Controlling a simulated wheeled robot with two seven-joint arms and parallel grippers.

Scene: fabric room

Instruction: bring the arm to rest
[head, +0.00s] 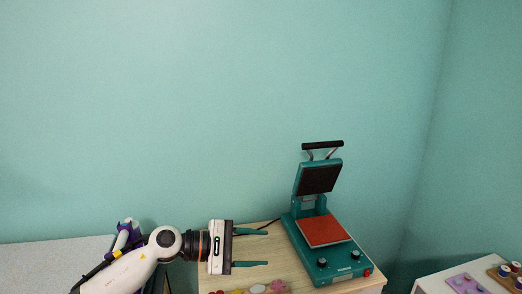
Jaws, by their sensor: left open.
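My left arm comes in from the lower left, and my left gripper (266,248) points right over the wooden table. Its two teal fingers are spread apart with nothing between them. The gripper is to the left of a teal heat press (308,246) and apart from it. My right gripper does not show.
The heat press stands on the wooden table (262,243) with its lid raised and its red plate bare. Small colourful items (258,289) lie at the table's front edge. A grey surface (55,255) is at left. A white table (436,280) with a purple piece (466,284) and spools is at right.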

